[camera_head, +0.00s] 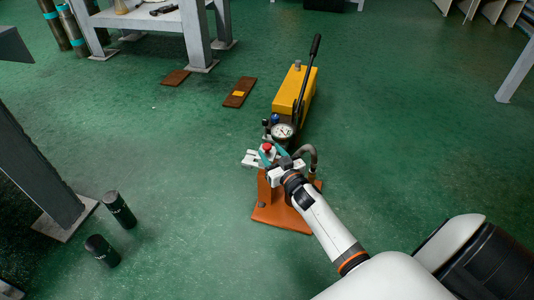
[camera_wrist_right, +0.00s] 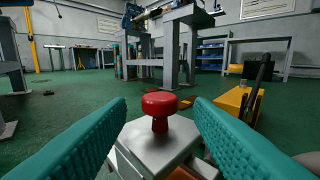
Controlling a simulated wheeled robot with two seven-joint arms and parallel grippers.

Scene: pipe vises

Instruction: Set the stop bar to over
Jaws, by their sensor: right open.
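A red mushroom-shaped knob (camera_head: 267,147) stands upright on a light grey block (camera_head: 251,159) at the top of an orange stand (camera_head: 284,217). No part is clearly readable as the stop bar. My right gripper (camera_head: 270,154) is at the block, with its teal fingers open around the knob's place. In the right wrist view, the red knob (camera_wrist_right: 160,104) shows centred between the two separated fingertips, with no visible contact. The grey block (camera_wrist_right: 158,143) lies below it, partly hidden by the fingers. My left gripper is not in view.
A yellow pump (camera_head: 294,91) with a long black handle, a gauge (camera_head: 282,131) and a hose (camera_head: 311,153) stand just behind the stand. Two black cylinders (camera_head: 119,210) (camera_head: 101,251) stand at left near a grey post. Green floor is open on both sides.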

